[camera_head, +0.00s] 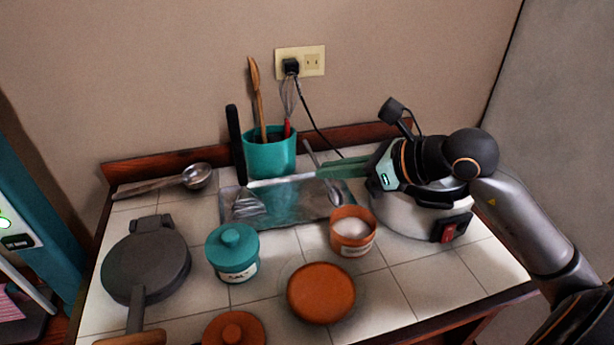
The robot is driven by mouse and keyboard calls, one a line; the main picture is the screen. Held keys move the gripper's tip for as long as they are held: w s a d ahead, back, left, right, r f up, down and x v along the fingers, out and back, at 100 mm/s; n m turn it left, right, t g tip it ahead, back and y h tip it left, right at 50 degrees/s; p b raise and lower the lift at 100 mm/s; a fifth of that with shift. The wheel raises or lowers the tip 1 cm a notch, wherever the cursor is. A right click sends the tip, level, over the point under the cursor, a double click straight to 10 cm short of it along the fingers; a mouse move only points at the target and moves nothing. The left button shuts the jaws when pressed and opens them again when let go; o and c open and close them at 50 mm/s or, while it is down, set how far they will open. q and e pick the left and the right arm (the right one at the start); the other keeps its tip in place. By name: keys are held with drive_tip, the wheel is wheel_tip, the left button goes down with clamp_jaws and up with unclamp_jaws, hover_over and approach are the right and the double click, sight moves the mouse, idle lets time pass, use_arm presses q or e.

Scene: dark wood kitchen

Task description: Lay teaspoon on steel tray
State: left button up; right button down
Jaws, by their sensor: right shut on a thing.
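The steel tray (290,214) lies on the white tiled counter, in the middle towards the back. My right gripper (322,172) reaches in from the right with its green fingers shut on the teaspoon (332,192). The teaspoon is tilted, with its handle end up and back and its bowl low over the tray's right part. I cannot tell whether the bowl touches the tray. My left gripper is not in view.
A spatula (249,203) rests on the tray's left. Behind stands a teal utensil crock (270,157). A white cooker (405,215) is under my right arm. In front are an open orange canister (352,241), a teal jar (232,262) and an orange lid (321,293).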

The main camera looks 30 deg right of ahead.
drive_tip(key=shift+w+d+f+p, duration=0.2)
drive_tip(key=shift+w+f, duration=1.4)
drive_tip(key=shift+f, duration=0.25)
drive_tip(key=shift+w+d+f+p, duration=0.15)
drive_tip(key=shift+w+f+p, duration=0.1)
drive_tip(key=shift+w+f, duration=1.45)
drive_tip(key=shift+w+d+f+p, duration=0.2)
drive_tip(key=shift+w+f, duration=1.25)
drive_tip(key=shift+f, duration=0.55)
drive_tip(key=shift+f, duration=0.15)
drive_tip(key=c, duration=1.4)
unclamp_jaws()
drive_tip(key=shift+f, duration=0.1)
drive_tip(key=shift+c, duration=0.2)
drive_tip(key=o, duration=0.5)
drive_tip(key=shift+c, duration=0.2)
